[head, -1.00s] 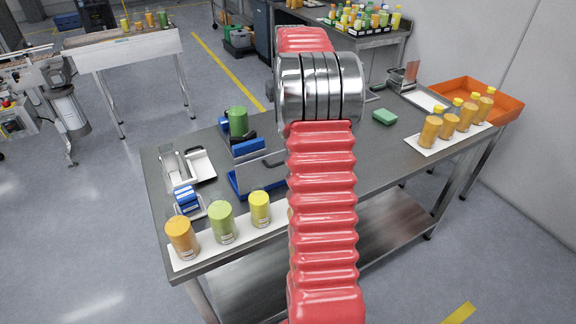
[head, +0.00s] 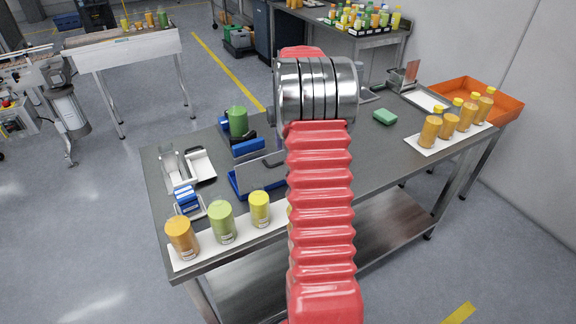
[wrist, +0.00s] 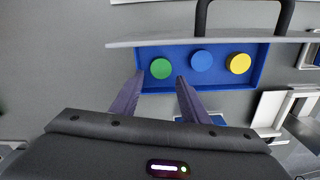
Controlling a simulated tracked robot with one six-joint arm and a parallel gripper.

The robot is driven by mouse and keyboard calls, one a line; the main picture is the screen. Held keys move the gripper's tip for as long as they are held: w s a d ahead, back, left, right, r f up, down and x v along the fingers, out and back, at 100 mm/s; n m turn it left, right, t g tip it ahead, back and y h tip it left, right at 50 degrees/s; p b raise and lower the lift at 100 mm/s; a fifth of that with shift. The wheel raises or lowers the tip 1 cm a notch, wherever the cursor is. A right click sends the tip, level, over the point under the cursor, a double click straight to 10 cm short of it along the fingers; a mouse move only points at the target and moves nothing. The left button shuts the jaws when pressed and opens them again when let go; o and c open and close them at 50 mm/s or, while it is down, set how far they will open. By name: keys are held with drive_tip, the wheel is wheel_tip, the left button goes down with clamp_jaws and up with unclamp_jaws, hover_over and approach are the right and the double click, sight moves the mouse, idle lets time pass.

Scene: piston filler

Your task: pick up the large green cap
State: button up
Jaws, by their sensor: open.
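A round green cap (wrist: 161,68) lies at the left in a shallow blue tray (wrist: 220,84) in the wrist view. A blue cap (wrist: 201,60) and a yellow cap (wrist: 239,63) lie to its right in the same tray. My gripper (wrist: 159,80) is open and empty. Its two fingertips reach the near edge of the tray in the picture, with the green cap between and just beyond them. I cannot tell the height gap. In the head view the tray (head: 238,188) shows partly behind my arm; its caps and my gripper are hidden.
A grey plate with a dark handle (wrist: 200,20) borders the tray's far side. Orange (head: 182,238), light green (head: 222,222) and yellow (head: 260,208) containers stand along the table's front edge. A green container (head: 238,120) stands behind the tray. A green sponge-like block (head: 384,117) lies to the right.

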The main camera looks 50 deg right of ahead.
drive_tip(key=shift+f, duration=0.25)
drive_tip(key=shift+w+f, duration=0.1)
drive_tip(key=shift+f, duration=2.35)
drive_tip(key=shift+c, duration=0.6)
drive_tip(key=c, duration=0.6)
drive_tip(key=shift+r, duration=0.15)
drive_tip(key=shift+c, duration=0.2)
wheel_tip(320, 180, up, 10)
